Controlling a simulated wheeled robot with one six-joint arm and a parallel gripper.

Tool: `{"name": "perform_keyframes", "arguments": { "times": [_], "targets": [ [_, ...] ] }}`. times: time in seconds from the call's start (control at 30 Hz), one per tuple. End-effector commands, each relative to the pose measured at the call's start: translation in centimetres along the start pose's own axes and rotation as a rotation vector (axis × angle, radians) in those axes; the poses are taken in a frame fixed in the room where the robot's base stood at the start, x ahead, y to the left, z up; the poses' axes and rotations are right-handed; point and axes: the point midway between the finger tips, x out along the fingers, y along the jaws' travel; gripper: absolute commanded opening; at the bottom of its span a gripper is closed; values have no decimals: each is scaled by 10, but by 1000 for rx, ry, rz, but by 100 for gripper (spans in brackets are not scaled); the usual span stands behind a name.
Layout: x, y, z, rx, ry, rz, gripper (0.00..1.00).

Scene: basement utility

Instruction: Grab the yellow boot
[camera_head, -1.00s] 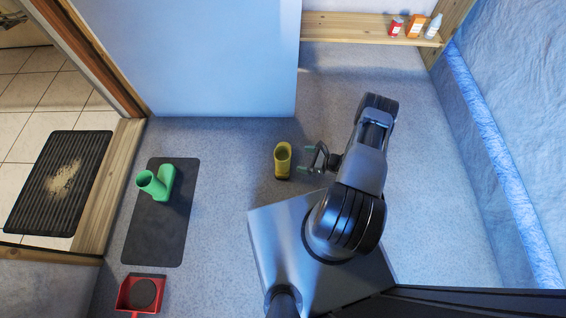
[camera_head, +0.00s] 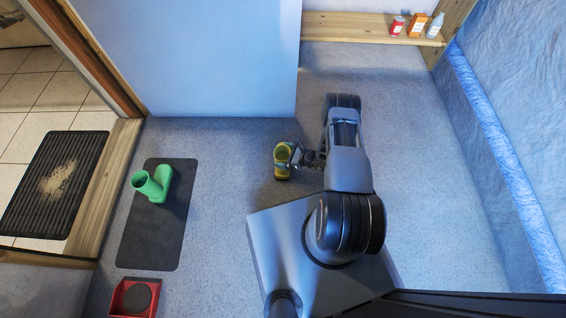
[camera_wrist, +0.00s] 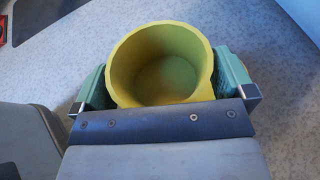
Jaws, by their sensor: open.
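The yellow boot (camera_head: 281,161) stands upright on the grey-blue floor, left of my arm. In the wrist view I look down into its round open top (camera_wrist: 160,62). My gripper (camera_head: 290,158) is at the boot. In the wrist view its two green-padded fingers (camera_wrist: 166,88) are on either side of the boot's shaft, one left and one right. The jaws are open around the boot. The boot's lower part is hidden in the wrist view.
A green boot (camera_head: 153,183) stands on a dark mat (camera_head: 150,240) to the left. A wooden shelf (camera_head: 350,32) with small containers is at the back. A pale blue panel (camera_head: 215,60) stands behind the boot.

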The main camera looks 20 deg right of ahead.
Motion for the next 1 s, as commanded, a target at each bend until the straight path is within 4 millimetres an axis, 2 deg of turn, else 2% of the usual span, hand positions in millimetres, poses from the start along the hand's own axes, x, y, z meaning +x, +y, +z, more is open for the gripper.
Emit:
{"name": "perform_keyframes", "arguments": {
  "times": [0.27, 1.0],
  "targets": [
    [1, 0, 0, 0, 0, 0, 98],
    [1, 0, 0, 0, 0, 1, 27]
  ]
}}
